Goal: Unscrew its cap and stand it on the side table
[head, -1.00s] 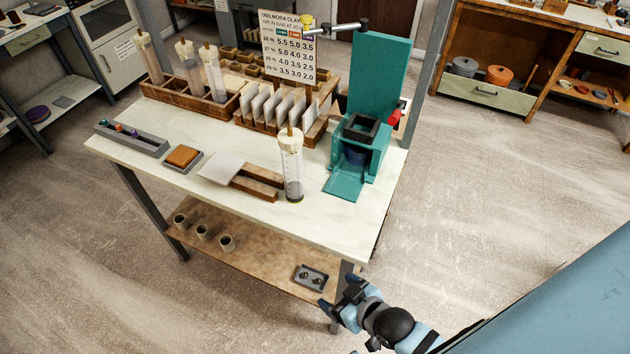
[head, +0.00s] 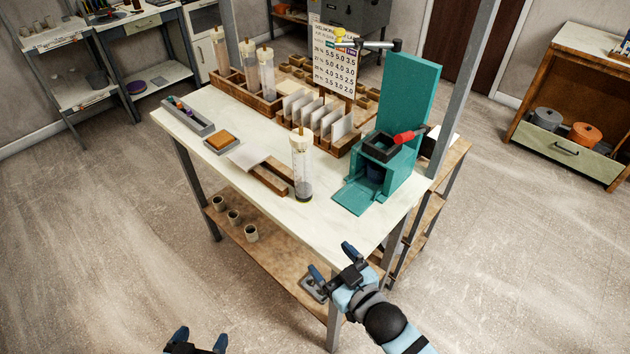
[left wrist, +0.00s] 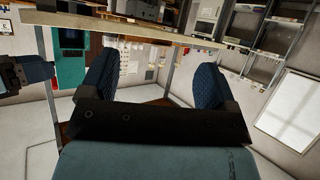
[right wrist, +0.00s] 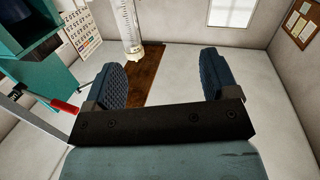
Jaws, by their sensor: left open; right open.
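My right gripper (head: 333,266) is open and empty, in front of the bench's near edge and apart from the cylinder. My left gripper (head: 197,344) is open and empty at the bottom edge, low in front of the bench. A wooden table (head: 455,158), possibly the side table, stands behind the bench's right end.
A teal press (head: 378,165) with a red handle (head: 408,135) stands right of the cylinder. A rack (head: 230,92) of similar capped cylinders and a holder of cards (head: 318,118) stand behind. Floor is clear around the bench.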

